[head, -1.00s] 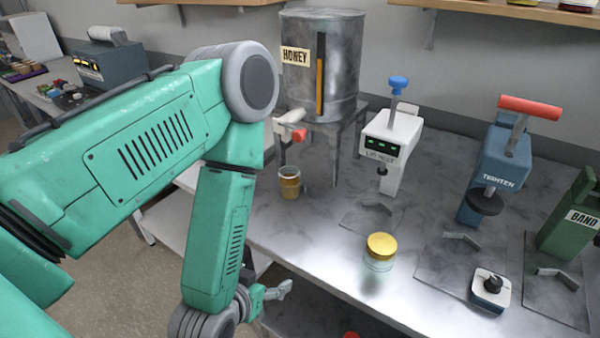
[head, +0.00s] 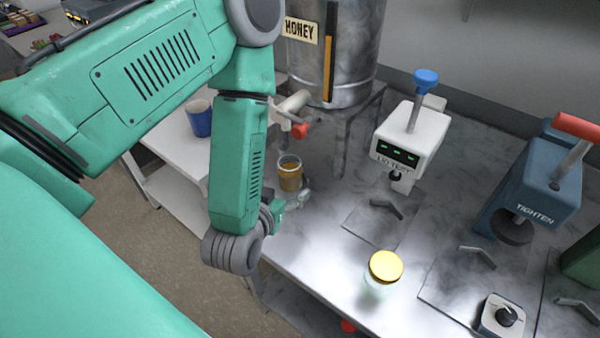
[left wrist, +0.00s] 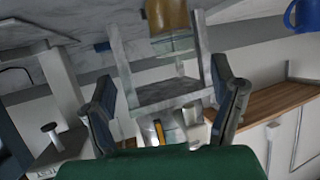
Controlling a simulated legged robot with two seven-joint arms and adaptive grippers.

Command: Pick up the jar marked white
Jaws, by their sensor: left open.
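A small glass jar with amber contents (head: 290,177) stands upright below the tap of the honey tank. It also shows at the top of the left wrist view (left wrist: 168,18). A second jar, clear with a yellow lid (head: 386,267), stands nearer the bench's front. I can read no white mark on either jar. My left gripper (head: 298,201) is open, just in front of and below the amber jar in the head view. In the left wrist view its two fingers (left wrist: 165,85) are spread, with the jar beyond them and no object held. My right gripper is not in view.
The honey tank (head: 332,55) and its tap (head: 295,115) stand behind and above the amber jar. A white lid tester (head: 410,140), a blue tighten press (head: 535,185) and a dial box (head: 503,315) stand to the right. A blue mug (head: 199,118) is at the left.

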